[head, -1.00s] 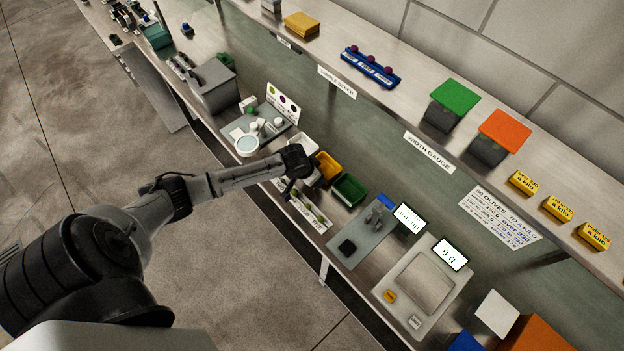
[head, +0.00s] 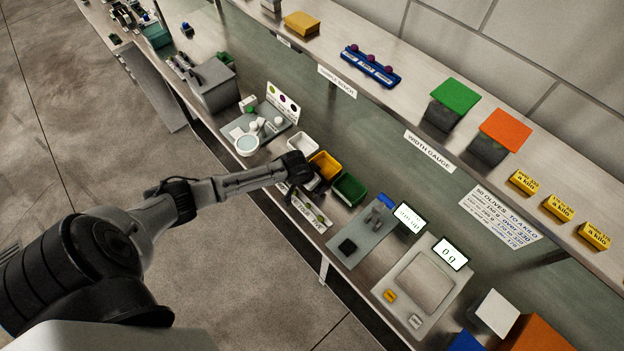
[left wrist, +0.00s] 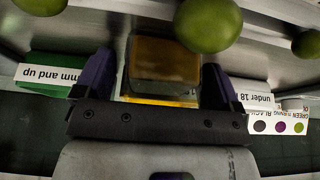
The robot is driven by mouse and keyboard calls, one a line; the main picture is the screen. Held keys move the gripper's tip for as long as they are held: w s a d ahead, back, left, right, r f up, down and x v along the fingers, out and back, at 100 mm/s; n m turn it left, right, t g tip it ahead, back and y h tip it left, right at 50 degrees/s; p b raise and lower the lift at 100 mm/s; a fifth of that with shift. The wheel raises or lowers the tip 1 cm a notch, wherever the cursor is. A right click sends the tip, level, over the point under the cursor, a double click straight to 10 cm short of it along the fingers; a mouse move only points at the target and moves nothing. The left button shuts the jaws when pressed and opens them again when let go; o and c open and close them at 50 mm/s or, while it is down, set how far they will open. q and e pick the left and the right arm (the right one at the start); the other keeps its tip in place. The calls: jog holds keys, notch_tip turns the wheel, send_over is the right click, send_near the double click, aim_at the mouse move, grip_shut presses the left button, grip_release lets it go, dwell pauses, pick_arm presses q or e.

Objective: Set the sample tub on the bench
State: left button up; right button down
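My left gripper (head: 312,186) is over the bench's front part, in front of the yellow bin (head: 325,164). In the left wrist view its two dark fingers (left wrist: 157,75) stand apart on either side of a see-through, brownish tub (left wrist: 165,60), which nearly fills the gap. I take this for the sample tub, held between the fingers. Yellow from the bin shows behind and below it. In the head view the wrist mostly hides the tub, and I cannot tell whether its base touches the bench (head: 343,216). My right gripper is not in view.
A white bin (head: 302,143) and a green bin (head: 349,188) flank the yellow one. An olive strip (head: 309,209) lies along the front edge; large green olives (left wrist: 208,24) show close in the left wrist view. A scale (head: 422,283) stands right.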

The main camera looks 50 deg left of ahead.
pick_arm(q)
jog(key=shift+r, duration=0.15)
jog(key=p+v, duration=0.1)
jog(key=v, duration=1.1)
jog(key=s+d+f+m+h, duration=0.1)
jog(key=s+d+f+m, duration=0.1)
jog(key=s+d, duration=1)
jog(key=s+d+r+g, duration=0.1)
jog(key=s+d+r, duration=0.2)
jog(key=s, duration=0.6)
jog(key=shift+d+r+y, duration=0.25)
jog(key=shift+d+y, duration=0.05)
jog(key=shift+d, duration=0.9)
